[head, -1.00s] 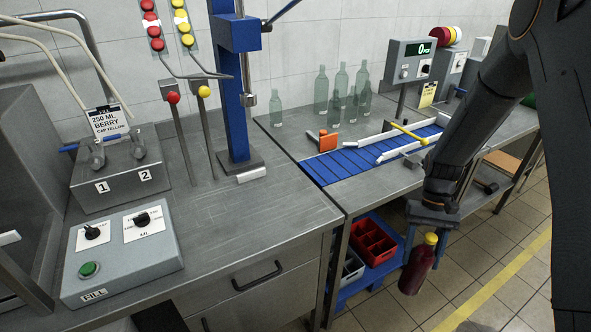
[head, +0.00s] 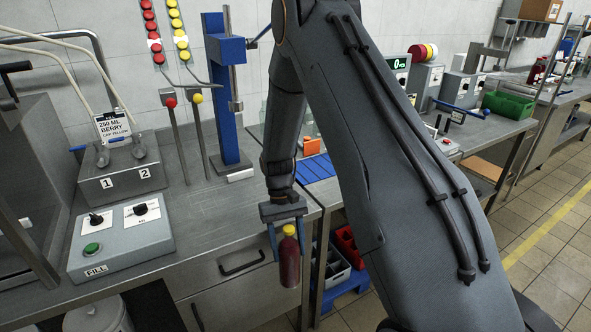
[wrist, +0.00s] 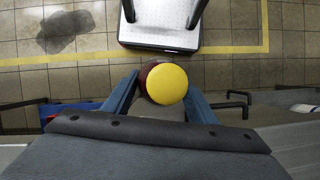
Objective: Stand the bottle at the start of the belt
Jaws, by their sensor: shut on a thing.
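My gripper (head: 288,240) is shut on the bottle (head: 290,266), a dark red bottle with a yellow cap. It hangs upright in front of the steel counter's drawer front, below the counter top. In the wrist view the yellow cap (wrist: 166,84) sits between the blue fingers (wrist: 160,100), with a little of the dark red body showing beside it. The blue belt (head: 316,168) lies on the counter behind my arm. Only its left end shows; my arm hides the rest.
A blue press column (head: 228,100) stands on the counter left of the belt. An orange block (head: 311,147) sits at the belt's back edge. The fill box (head: 122,237) is at left. Crates (head: 346,248) lie under the counter. Bare counter top lies left of my gripper.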

